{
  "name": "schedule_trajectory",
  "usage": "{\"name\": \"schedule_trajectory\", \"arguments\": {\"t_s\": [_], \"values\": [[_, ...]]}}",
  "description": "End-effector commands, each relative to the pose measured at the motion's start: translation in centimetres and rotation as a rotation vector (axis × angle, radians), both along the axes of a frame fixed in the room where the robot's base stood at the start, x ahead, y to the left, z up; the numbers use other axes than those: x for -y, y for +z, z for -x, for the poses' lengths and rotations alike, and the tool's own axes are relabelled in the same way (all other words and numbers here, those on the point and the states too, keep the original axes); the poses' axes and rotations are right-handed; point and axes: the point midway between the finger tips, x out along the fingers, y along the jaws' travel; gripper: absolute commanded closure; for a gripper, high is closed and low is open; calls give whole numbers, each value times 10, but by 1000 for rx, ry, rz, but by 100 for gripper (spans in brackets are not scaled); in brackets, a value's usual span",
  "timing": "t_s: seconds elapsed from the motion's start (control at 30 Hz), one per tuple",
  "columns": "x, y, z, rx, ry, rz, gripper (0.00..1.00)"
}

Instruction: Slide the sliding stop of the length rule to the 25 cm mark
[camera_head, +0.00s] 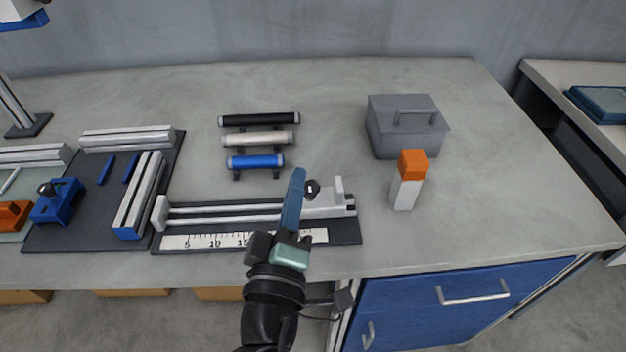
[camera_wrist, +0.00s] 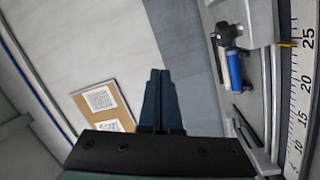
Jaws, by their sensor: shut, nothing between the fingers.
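The length rule lies along the bench front, with a white number scale (camera_head: 205,241) and two rails (camera_head: 220,212). Its sliding stop (camera_head: 323,205), a silver block with a black knob (camera_head: 312,187), sits toward the right end of the rails. In the wrist view the knob (camera_wrist: 228,32) is at the upper right, and a thin yellow line (camera_wrist: 286,44) points across at about the 25 on the scale (camera_wrist: 304,85); the slant prevents an exact reading. My gripper (camera_head: 298,172) is shut and empty, left of the knob, hiding part of the scale. Contact with the stop cannot be told.
A rack with black, cream and blue rolls (camera_head: 255,162) stands behind the rule. A grey box (camera_head: 405,130) and an orange-topped white block (camera_head: 407,185) stand to the right. A dark mat (camera_head: 90,205) with metal profiles lies left.

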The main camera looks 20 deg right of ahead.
Motion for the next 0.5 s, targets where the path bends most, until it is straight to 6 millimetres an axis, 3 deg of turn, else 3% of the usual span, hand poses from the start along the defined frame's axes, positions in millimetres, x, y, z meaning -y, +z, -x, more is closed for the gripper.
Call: {"name": "schedule_trajectory", "arguments": {"t_s": [0.03, 0.1, 0.2, 0.33, 0.5], "values": [[3, -32, 12, -91, -24, 88, 100], [6, -59, 25, -178, -45, 194, 100], [8, -84, 39, -261, -57, 298, 100], [11, -95, 43, -303, -63, 356, 100], [21, -94, 26, -304, -66, 361, 100]]}}
